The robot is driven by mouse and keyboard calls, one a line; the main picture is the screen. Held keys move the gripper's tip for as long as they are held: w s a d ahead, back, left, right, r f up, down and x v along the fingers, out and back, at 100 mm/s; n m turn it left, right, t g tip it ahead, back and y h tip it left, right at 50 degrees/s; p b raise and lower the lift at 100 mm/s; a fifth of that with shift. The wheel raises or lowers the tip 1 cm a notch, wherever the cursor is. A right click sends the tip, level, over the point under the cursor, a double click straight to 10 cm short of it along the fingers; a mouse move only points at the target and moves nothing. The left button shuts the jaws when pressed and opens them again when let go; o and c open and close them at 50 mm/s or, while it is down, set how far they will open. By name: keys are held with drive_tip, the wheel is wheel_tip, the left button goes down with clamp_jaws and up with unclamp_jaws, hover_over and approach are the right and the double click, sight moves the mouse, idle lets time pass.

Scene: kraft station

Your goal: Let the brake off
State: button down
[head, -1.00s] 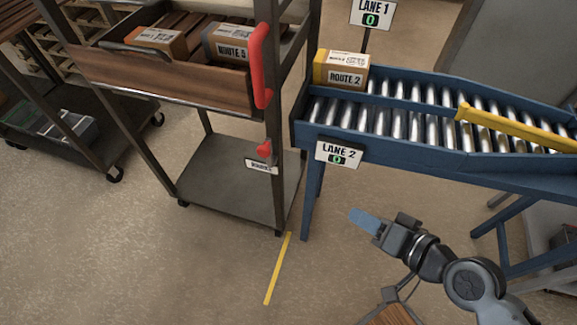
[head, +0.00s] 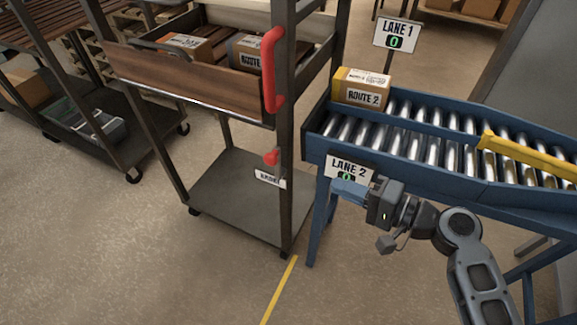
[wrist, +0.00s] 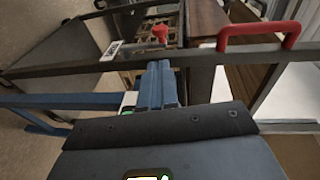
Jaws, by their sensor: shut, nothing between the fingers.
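The cart (head: 190,80) has a red brake knob (head: 271,157) low on its near right post, just above a small white label (head: 269,178). The knob also shows in the wrist view (wrist: 160,32), up and slightly left of centre. A tall red handle (head: 272,70) is on the same post, higher up; it shows at the upper right of the wrist view (wrist: 258,33). My gripper (head: 338,186) is shut and empty, with its blue fingers (wrist: 158,85) together. It is right of the knob, in front of the LANE 2 sign, apart from the knob.
The blue roller conveyor (head: 420,180) stands right of the cart, with a ROUTE 2 box (head: 361,91) and a yellow bar (head: 530,160) on it. The LANE 2 sign (head: 350,166) hangs near my gripper. Floor in front of the cart is open, with a yellow line (head: 280,290).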

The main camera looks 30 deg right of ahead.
sight(276, 161)
drive_tip(key=p+x, duration=0.2)
drive_tip(key=x, duration=1.2)
drive_tip(key=shift+r, duration=0.1)
